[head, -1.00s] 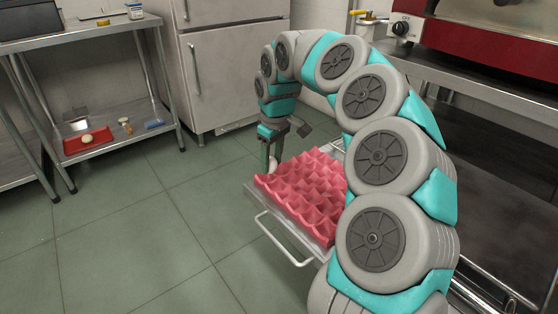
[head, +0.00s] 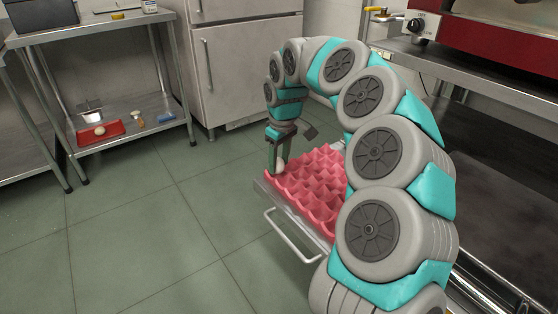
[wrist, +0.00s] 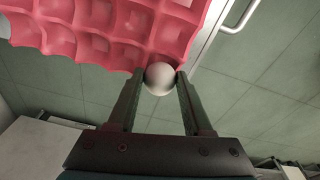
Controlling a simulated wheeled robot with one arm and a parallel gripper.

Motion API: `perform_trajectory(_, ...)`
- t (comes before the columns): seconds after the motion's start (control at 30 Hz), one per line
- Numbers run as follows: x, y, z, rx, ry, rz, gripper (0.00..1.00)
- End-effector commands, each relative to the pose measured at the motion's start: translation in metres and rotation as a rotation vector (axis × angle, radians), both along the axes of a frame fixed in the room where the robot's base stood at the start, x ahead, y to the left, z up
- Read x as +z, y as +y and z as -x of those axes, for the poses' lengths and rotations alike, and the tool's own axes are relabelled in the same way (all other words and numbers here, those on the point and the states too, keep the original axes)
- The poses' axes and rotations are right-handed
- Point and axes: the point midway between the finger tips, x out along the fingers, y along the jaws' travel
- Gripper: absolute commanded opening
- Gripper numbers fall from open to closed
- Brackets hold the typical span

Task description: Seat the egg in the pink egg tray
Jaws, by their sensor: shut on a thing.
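The egg (wrist: 160,78) is pale and rounded, held between the two fingertips of my gripper (wrist: 158,84) in the wrist view. In the head view my gripper (head: 278,160) points down at the far left corner of the pink egg tray (head: 318,186), with the egg (head: 280,164) partly showing beside its finger. In the wrist view the egg overlaps the edge of the pink egg tray (wrist: 110,20). I cannot tell whether the egg touches the tray. The cups that show are empty.
The tray rests on a metal cart top with a white handle (head: 292,238). A steel shelf table (head: 150,110) at left holds a red tray (head: 100,133) with a round pale item. A fridge (head: 245,65) stands behind. Red oven equipment (head: 500,30) is at right. The floor at left is clear.

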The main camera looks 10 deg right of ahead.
Motion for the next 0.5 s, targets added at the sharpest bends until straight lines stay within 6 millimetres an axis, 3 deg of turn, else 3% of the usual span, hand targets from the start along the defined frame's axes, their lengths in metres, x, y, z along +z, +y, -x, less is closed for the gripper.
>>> perform_trajectory(0.5, -0.0042, 0.0, 0.0001, 0.0, 0.001, 0.001, 0.3)
